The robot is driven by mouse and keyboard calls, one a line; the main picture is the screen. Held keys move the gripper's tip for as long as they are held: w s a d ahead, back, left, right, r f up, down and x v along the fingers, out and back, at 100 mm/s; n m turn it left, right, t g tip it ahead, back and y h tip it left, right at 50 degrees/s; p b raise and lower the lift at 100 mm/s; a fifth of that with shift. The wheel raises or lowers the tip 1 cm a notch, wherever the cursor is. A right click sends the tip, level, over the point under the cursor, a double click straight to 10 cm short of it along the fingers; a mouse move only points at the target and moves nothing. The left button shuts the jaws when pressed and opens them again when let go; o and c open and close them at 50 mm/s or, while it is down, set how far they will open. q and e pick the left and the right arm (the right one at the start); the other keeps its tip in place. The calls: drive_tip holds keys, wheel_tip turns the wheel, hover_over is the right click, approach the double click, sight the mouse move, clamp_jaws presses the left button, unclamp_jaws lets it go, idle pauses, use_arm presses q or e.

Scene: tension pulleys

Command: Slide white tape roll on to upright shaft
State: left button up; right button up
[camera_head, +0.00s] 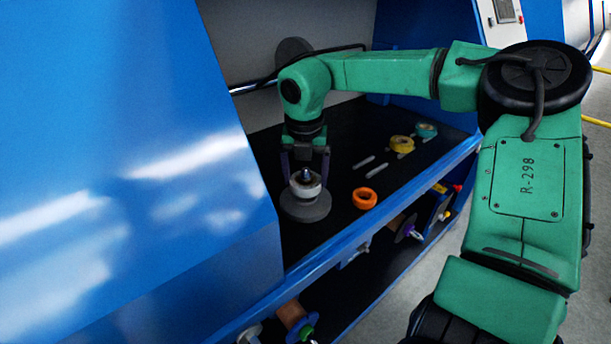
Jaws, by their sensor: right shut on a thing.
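The white tape roll (306,187) is between the fingers of my right gripper (305,177), which points straight down and is shut on it. The roll sits around the upright shaft (306,174), whose dark tip shows in the roll's hole. Below is a round grey base (305,207), close under the roll; I cannot tell whether the roll rests on it. My left gripper is not in view.
An orange roll (364,198) lies on the black shelf (335,222) to the right. A yellow roll (401,145) and a teal roll (426,130) stand farther back. The blue machine panel (120,170) closes off the left. Coloured pulleys (409,228) hang below the shelf edge.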

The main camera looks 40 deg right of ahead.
drive_tip(key=shift+f+b, duration=0.95)
drive_tip(key=shift+f, duration=0.1)
drive_tip(key=shift+r, duration=0.15)
drive_tip(key=o, duration=1.2)
drive_tip(key=shift+c, duration=0.2)
wheel_tip(320, 180, up, 14)
drive_tip(key=s+a, duration=0.1)
drive_tip(key=shift+s+a, duration=0.25)
drive_tip(key=shift+a, duration=0.05)
